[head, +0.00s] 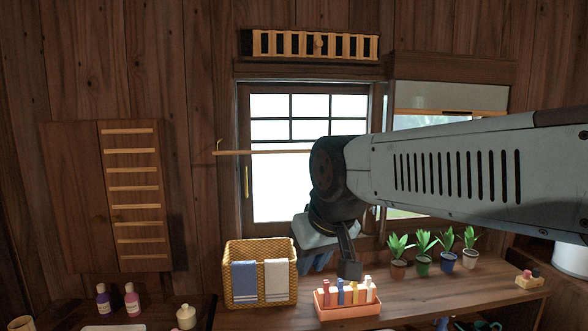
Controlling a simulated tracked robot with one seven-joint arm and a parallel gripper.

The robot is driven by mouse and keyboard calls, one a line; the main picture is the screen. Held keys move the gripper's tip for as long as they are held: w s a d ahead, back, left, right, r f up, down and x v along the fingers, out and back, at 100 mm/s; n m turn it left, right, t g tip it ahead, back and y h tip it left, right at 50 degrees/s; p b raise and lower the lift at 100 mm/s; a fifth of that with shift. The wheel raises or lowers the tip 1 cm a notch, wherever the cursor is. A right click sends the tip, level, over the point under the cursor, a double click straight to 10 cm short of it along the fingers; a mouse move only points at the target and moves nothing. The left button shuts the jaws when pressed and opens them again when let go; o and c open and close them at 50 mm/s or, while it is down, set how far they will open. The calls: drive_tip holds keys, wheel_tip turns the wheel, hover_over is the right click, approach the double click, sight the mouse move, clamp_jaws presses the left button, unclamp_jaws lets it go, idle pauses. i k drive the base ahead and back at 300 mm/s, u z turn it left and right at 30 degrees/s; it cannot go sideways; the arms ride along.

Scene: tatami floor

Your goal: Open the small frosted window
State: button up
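A window (284,195) with pale, bright panes and a dark wooden frame is in the wall at the middle of the head view. Dark bars divide its upper panes, and a thin yellow upright handle (246,181) is on its left side. It looks shut, but my arm hides its lower right part. A second window (430,121) at the right is partly behind my arm. My gripper (338,264) points down in front of the sill, right of and below the handle. Its fingertips are partly hidden, so I cannot tell whether it is open.
A wicker basket (260,252) with blue and white towels stands on the counter (420,295) below the window. A pink tray (348,312) of small bottles is just below my gripper. Potted plants (423,265) stand at the right. A wooden rod (262,152) crosses the window.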

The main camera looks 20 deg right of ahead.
sight(271, 115)
drive_tip(key=u, duration=0.75)
drive_tip(key=i, duration=0.1)
drive_tip(key=z, duration=2.75)
drive_tip(key=k, duration=0.85)
drive_tip(key=u, duration=0.85)
drive_tip(key=i, duration=1.05)
drive_tip(key=u, duration=0.1)
